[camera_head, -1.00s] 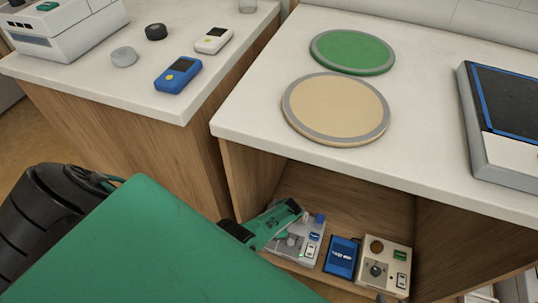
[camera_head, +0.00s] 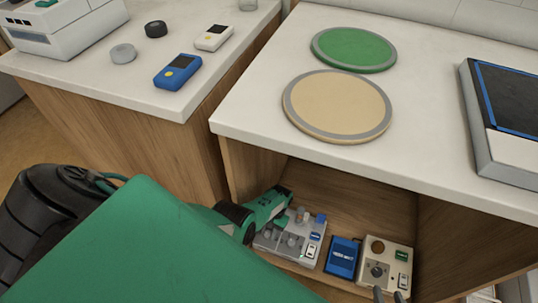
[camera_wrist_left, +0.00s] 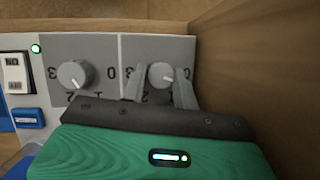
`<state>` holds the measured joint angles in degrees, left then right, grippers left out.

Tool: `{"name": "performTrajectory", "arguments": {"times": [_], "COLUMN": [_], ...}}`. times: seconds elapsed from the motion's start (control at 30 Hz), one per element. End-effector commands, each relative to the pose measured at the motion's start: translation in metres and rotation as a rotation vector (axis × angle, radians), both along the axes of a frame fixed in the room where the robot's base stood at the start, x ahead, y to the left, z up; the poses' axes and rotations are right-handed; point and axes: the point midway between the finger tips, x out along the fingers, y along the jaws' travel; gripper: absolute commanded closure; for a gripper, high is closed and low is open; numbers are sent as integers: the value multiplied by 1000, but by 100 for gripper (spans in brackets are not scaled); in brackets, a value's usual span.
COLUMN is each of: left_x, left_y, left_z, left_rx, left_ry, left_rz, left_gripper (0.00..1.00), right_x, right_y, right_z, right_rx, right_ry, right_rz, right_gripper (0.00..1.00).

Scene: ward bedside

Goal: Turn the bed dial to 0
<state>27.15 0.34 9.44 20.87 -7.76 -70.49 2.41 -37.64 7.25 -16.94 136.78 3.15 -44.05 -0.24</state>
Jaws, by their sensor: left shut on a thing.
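The grey dial box (camera_head: 268,238) sits low in the open cabinet in the head view. The left wrist view shows its grey face with two round dials, each ringed by numerals. My left gripper (camera_wrist_left: 160,85) has its fingers on either side of the right-hand dial (camera_wrist_left: 160,71) and is shut on it. That dial's white mark seems to point down and right, away from the 0; its exact setting is hard to read. The other dial (camera_wrist_left: 74,74) is free.
A blue box (camera_head: 342,256) and a beige box (camera_head: 378,258) with a knob stand right of the grey box. The cabinet wall (camera_wrist_left: 250,70) is close beside my left gripper. The countertop (camera_head: 250,105) overhangs the shelf and bears two round pads.

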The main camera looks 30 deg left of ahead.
Motion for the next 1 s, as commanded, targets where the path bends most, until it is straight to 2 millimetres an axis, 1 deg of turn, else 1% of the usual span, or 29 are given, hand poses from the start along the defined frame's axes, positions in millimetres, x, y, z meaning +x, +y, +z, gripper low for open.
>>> {"name": "performTrajectory", "arguments": {"times": [0.3,0.73,0.77,0.8,0.83,0.87,1.0], "left_x": [1,1,1,1,1,1,0], "left_y": [0,0,0,0,0,0,0], "left_z": [0,0,0,0,0,0,0], "left_rx": [0,0,0,-1,0,0,0], "left_ry": [-2,-3,-3,-2,-2,-2,-2], "left_rz": [79,87,87,87,86,86,86], "left_gripper": [93,93,66,58,53,48,48], "right_x": [0,0,-1,-1,-1,-1,-1], "right_y": [1,1,1,1,1,1,1], "right_z": [0,0,-1,-1,-1,-1,-1], "right_rx": [1,2,2,2,2,2,1], "right_ry": [0,0,1,1,1,1,2], "right_rz": [2,1,1,1,1,1,1], "right_gripper": [64,64,64,64,64,64,64]}}
